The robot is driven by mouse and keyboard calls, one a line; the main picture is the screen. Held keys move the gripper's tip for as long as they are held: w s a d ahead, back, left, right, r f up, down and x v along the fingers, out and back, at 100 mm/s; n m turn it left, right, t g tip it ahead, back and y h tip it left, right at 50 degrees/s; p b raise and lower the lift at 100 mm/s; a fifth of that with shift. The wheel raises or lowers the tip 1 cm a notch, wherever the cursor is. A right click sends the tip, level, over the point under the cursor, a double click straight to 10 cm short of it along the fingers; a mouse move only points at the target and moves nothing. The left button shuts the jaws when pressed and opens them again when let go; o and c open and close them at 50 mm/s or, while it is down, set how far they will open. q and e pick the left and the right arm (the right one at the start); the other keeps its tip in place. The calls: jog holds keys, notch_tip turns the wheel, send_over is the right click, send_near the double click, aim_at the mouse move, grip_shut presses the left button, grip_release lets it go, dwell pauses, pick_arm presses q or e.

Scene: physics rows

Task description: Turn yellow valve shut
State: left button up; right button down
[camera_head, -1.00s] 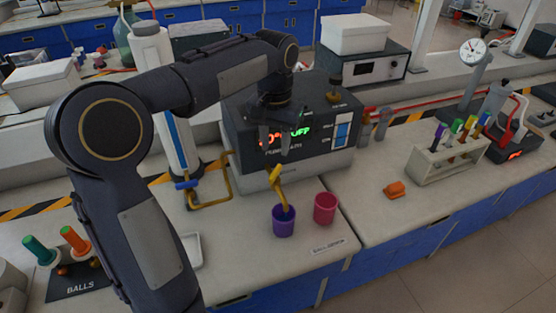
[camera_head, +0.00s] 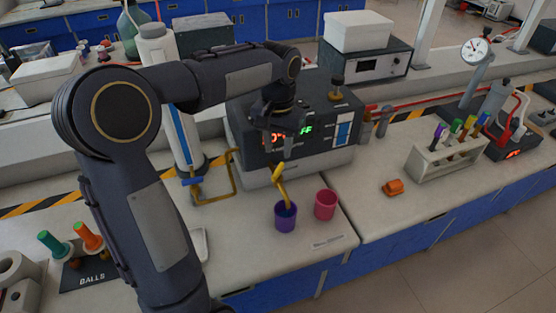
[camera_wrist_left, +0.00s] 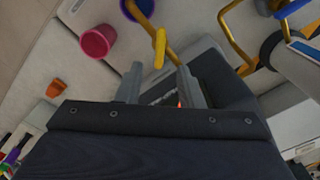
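The yellow valve handle (camera_head: 278,172) sits atop a brass spout that bends down into a purple cup (camera_head: 285,217). In the left wrist view the handle (camera_wrist_left: 160,48) lies in line with the gap between my fingers, near or just past their tips. My left gripper (camera_head: 278,154) hangs just above the handle, in front of the black bath unit (camera_head: 290,130). Its fingers (camera_wrist_left: 160,70) are apart with nothing held between them. I cannot tell whether either finger touches the handle. My right gripper is not in view.
A pink cup (camera_head: 325,205) stands right of the purple cup. A brass pipe with a blue handle (camera_head: 193,181) is to the left. An orange block (camera_head: 392,187) and a tube rack (camera_head: 445,157) are on the right. The counter between the pink cup and the block is clear.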

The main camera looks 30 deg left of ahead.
aim_at(278, 169)
pick_arm(q)
notch_tip(278, 169, down, 7)
jog(key=shift+r, duration=0.1)
dwell(0.3)
grip_shut()
